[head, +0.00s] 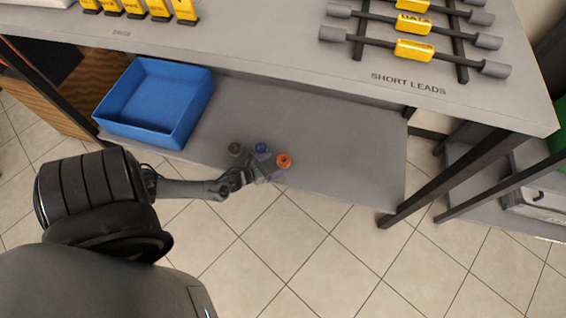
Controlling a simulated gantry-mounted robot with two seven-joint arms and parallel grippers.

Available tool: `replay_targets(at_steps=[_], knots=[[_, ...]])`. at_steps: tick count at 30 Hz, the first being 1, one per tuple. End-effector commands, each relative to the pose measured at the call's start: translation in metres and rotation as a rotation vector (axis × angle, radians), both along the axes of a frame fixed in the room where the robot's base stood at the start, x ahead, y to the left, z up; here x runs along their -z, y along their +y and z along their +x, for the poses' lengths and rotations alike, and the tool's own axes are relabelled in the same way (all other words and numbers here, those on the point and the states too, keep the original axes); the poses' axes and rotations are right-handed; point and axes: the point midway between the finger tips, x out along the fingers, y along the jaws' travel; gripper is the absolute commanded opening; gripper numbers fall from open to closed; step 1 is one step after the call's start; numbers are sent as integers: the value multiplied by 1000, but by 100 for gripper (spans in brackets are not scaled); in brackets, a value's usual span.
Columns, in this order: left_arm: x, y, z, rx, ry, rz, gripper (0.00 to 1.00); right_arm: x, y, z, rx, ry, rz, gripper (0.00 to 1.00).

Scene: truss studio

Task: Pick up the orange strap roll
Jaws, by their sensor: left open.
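The orange strap roll (284,160) rests on the grey lower shelf (350,150), near its front edge. My left gripper (274,168) reaches in from the left and is open, with its fingers close beside the orange roll on its left side. I cannot tell whether they touch it. A blue roll (261,147) lies just behind the gripper, and a dark grey roll (235,149) is farther left. My right gripper is not in view.
A blue open bin (150,128) stands on the shelf at the left. The upper tabletop (270,35) overhangs the shelf and bears yellow-tagged leads (414,48) and yellow holders (157,9). A dark table leg (440,180) slants at the right. The shelf right of the orange roll is clear.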

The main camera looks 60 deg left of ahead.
Motion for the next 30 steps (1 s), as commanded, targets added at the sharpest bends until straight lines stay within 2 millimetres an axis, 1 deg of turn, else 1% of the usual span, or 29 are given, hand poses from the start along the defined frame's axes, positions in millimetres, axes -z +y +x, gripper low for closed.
replay_targets(at_steps=[1, 3, 9, 12, 18, 19, 30], knots=[[6, 0, 6, 1, -3, -1, 90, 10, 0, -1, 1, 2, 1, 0], [10, 1, 12, 0, -4, -2, 90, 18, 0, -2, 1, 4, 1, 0], [19, 4, 34, -1, -3, -1, 90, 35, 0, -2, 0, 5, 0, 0], [20, 5, 38, 1, -2, -1, 90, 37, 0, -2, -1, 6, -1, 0], [18, 5, 39, 1, -1, -1, 90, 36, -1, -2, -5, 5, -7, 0], [18, 5, 39, 1, -1, -1, 88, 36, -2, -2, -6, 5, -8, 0], [18, 5, 39, 0, -1, -2, 32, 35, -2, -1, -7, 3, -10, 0]])
